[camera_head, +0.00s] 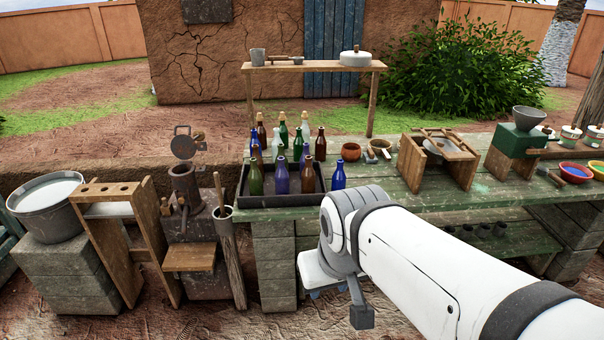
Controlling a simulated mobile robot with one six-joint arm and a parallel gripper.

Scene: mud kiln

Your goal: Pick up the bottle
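Several glass bottles in green, blue, brown and clear stand upright at the left end of the green table. A green bottle (255,179), a purple-blue bottle (281,176) and a brown bottle (307,174) stand at the front of a dark tray (280,201). A single blue bottle (338,177) stands just outside the tray's right side. Which bottle the task means cannot be told. My gripper (328,290) hangs low in front of the table, below the bottles and apart from them. My wrist partly hides it, and its fingers are unclear.
A wooden shelf (315,66) rises behind the bottles. A brown bowl (351,152) and a wooden frame (437,162) stand to the right on the table. A wooden rack (125,240), a metal bucket (46,205) and a press (184,190) stand left of the table.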

